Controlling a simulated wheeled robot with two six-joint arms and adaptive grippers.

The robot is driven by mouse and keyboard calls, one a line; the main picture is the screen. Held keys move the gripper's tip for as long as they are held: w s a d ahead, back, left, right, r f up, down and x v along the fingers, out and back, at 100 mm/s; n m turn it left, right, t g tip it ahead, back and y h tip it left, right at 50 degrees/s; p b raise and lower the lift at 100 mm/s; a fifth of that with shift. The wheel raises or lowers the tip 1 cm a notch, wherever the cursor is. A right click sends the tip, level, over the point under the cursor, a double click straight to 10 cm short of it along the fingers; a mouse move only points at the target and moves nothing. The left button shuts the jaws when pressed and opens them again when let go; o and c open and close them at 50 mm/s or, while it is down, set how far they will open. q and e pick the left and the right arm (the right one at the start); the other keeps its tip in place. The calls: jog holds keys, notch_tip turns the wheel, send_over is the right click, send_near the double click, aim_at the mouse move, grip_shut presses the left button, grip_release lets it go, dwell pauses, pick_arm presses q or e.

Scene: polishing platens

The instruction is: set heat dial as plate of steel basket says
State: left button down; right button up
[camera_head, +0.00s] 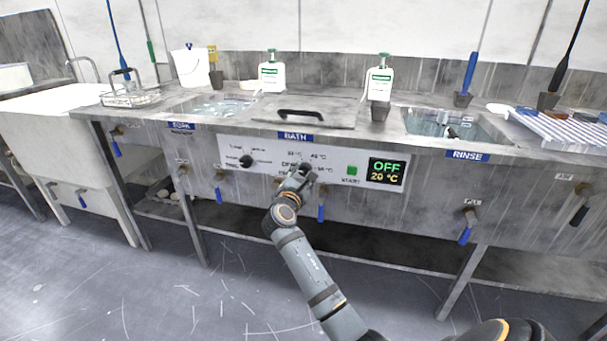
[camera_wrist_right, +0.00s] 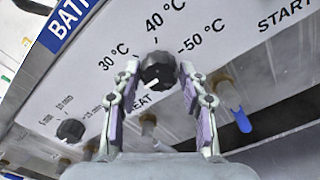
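The heat dial (camera_wrist_right: 158,72) is a black knob on the white bath panel, marked 30, 40 and 50 °C around its top. A pale mark shows at its lower left edge, by the partly hidden HEAT label. My right gripper (camera_wrist_right: 160,70) is open, with one finger on each side of the dial; whether either touches it I cannot tell. In the head view the right gripper (camera_head: 303,172) covers most of the dial. The steel basket (camera_head: 130,97) stands at the far left of the counter; its plate is not readable. My left gripper is not in view.
The panel display (camera_head: 386,172) reads OFF and 20 °C, with a green start button (camera_head: 352,170) beside it. A second black dial (camera_head: 246,161) sits left of the heat dial. Blue-handled valves, such as one below the panel (camera_head: 321,212), stick out from the bench front.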

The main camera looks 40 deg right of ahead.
jog(key=c, duration=0.6)
jog(key=shift+m, duration=0.4)
jog(key=m, duration=0.6)
jog(key=shift+m+b, duration=0.3)
jog(key=shift+b, duration=0.05)
jog(key=shift+m+b, duration=0.4)
jog(key=shift+m, duration=0.7)
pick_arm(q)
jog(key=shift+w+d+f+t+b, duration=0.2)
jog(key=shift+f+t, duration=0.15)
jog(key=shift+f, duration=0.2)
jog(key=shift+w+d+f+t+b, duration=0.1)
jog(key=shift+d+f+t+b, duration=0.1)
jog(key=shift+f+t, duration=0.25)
pick_arm(e)
jog(key=shift+m, duration=1.1)
